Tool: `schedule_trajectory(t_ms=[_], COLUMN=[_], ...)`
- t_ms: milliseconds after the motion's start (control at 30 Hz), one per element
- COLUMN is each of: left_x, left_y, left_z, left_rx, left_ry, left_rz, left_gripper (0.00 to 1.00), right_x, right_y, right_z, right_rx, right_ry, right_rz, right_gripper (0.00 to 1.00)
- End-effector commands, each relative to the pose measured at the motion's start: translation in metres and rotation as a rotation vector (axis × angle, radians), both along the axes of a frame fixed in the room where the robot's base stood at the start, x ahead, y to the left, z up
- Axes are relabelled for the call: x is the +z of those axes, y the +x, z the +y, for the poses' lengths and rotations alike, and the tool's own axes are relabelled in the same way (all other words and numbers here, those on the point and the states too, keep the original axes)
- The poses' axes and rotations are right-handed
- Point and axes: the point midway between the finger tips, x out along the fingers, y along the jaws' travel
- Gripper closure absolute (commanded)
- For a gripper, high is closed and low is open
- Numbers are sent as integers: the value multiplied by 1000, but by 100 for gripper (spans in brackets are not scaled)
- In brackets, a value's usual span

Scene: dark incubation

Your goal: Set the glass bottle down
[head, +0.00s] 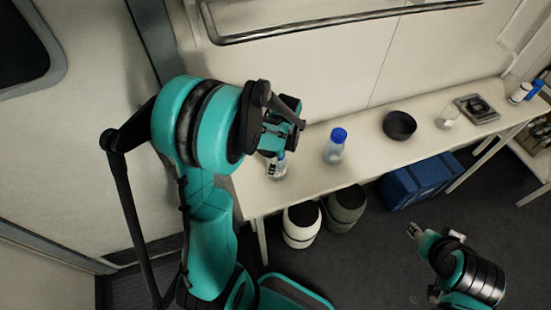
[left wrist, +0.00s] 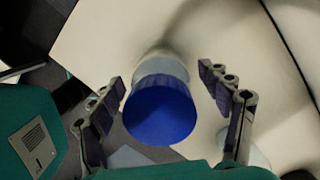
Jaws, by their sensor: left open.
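A glass bottle (head: 279,172) stands at the left end of the white table, just below my left gripper (head: 274,156), which hides its top in the head view. In the left wrist view its blue cap (left wrist: 160,112) sits between the spread fingers of my left gripper (left wrist: 162,82). The fingers are open, with a visible gap on each side of the cap. The bottle's clear shoulder shows just behind the cap; most of its body is hidden. My right gripper (head: 414,231) is low at the right, away from the table; its finger opening is too small to judge.
A second blue-capped bottle (head: 334,148) stands a little to the right on the white table (head: 300,187). Farther right are a black bowl (head: 399,126), a small white container (head: 447,117) and a dark device (head: 477,108). Two bins and a blue box (head: 420,180) sit below.

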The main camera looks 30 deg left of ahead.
Motion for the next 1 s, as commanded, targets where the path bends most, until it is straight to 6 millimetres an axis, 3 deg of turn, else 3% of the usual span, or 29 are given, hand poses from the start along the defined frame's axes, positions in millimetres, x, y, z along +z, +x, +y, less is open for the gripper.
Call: schedule_trajectory(t_ms=[400, 733, 867, 1000], left_x=[86, 123, 138, 159], left_y=[2, 1, -12, -38], left_z=[-10, -16, -29, -50], left_rx=[0, 24, 159, 433], left_ry=[0, 0, -9, -65], left_rz=[0, -18, -109, -282], left_gripper=[23, 23, 23, 23], right_x=[17, 21, 21, 21], right_y=[0, 0, 0, 0], right_z=[0, 0, 0, 0], right_rx=[0, 0, 0, 0], right_ry=[0, 0, 0, 0], right_rz=[0, 0, 0, 0], right_gripper=[60, 60, 60, 60])
